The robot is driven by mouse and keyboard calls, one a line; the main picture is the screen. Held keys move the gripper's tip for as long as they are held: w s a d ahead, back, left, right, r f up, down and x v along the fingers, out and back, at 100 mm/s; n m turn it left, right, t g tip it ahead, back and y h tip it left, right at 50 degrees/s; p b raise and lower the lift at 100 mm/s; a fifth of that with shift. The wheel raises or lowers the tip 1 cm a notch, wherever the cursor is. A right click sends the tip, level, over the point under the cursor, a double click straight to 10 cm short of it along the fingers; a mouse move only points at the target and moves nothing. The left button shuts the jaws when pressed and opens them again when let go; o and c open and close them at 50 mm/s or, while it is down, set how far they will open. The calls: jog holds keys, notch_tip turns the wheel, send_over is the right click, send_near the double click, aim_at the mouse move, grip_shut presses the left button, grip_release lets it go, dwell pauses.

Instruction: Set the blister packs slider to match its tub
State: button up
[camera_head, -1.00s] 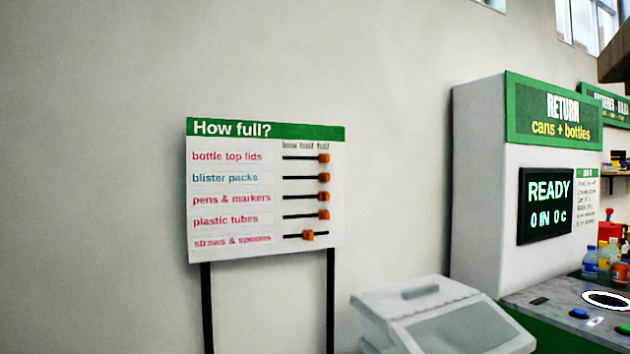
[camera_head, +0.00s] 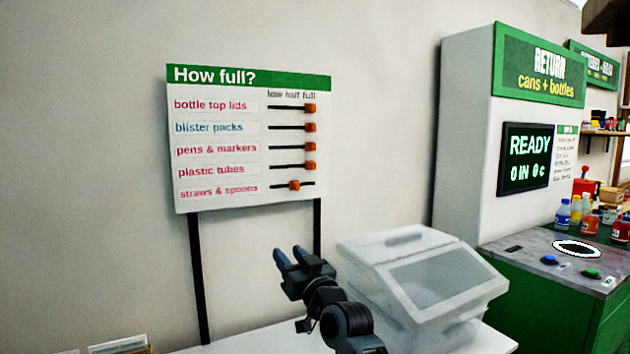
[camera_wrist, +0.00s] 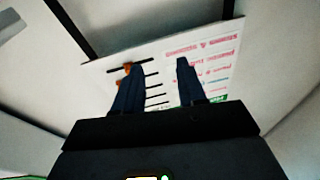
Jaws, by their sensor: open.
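The "How full?" board (camera_head: 215,200) stands on two black legs against the wall. Its blister packs row is lettered in blue, and that orange slider knob (camera_head: 310,127) sits at the right end of its track, under "full". My gripper (camera_head: 286,256) is open and empty, below the board and apart from it in the head view. In the wrist view the board (camera_wrist: 205,55) appears upside down beyond my open gripper (camera_wrist: 157,62); the left finger covers most of the knobs. I cannot make out an open blister packs tub or its fill level.
A grey bin with a sloped clear lid (camera_head: 415,255) stands on a white table (camera_head: 490,340), right of my arm. A return machine (camera_head: 470,120) with a screen reading READY is farther right. Bottles stand on its counter. The wall left of the board is clear.

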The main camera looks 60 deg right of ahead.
jog(key=w+d+r+h, duration=0.1)
jog(key=w+d+r, duration=0.1)
jog(key=d+r, duration=0.9)
jog(key=t+h, duration=0.1)
send_near(315, 127)
jog(key=w, duration=0.2)
jog(key=x, duration=0.2)
jog(key=p+x, duration=0.1)
jog(key=x, duration=0.5)
jog(key=shift+s+d+r, duration=0.2)
jog(key=shift+s+d, duration=0.1)
grip_shut()
